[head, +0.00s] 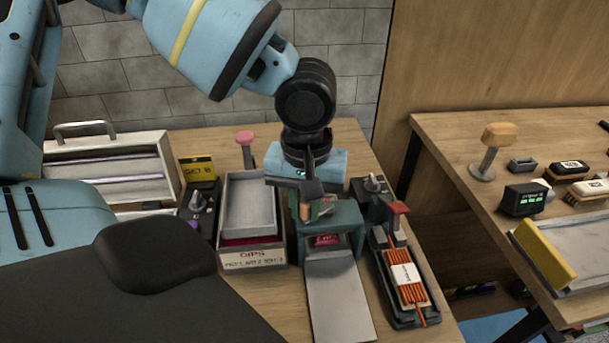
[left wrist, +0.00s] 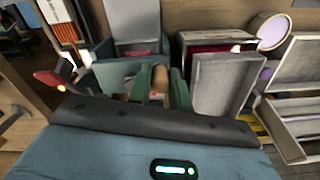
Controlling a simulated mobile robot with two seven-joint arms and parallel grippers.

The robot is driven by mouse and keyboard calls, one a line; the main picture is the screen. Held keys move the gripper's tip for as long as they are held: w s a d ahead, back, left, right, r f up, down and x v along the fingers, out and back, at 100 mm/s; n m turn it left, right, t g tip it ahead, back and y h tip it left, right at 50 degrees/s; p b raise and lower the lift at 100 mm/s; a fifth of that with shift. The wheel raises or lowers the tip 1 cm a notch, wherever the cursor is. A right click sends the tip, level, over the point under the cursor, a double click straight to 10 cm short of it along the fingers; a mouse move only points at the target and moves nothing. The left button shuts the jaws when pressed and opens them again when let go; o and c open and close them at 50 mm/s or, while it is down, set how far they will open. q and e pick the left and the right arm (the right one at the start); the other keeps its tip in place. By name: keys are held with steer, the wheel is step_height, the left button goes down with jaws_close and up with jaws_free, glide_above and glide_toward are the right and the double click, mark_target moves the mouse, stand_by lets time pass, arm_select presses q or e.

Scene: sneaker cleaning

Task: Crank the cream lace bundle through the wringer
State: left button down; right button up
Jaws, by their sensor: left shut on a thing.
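The wringer (head: 345,215) is a dark teal frame on the left table, with a pale grey tray (head: 338,300) sloping out of its front. It also shows in the left wrist view (left wrist: 112,75). My left gripper (head: 309,205) comes down from above at the wringer's left side. It is shut on the crank's wooden handle (left wrist: 161,76), which shows between the fingers in the left wrist view. Something red (head: 327,240) shows in the wringer's opening. I cannot make out the cream lace bundle in either view. My right gripper is not in view.
An orange lace bundle (head: 408,285) with a white band lies in a dark holder right of the wringer. Brushes and a yellow block (head: 543,254) are on the right table, across a gap.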

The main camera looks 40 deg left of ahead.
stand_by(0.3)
arm_select(q)
steer(key=c, duration=1.3)
jaws_free()
step_height(320, 180, up, 8)
steer(key=shift+f+p, duration=0.1)
steer(key=shift+p, duration=0.3)
steer(key=shift+f, duration=0.1)
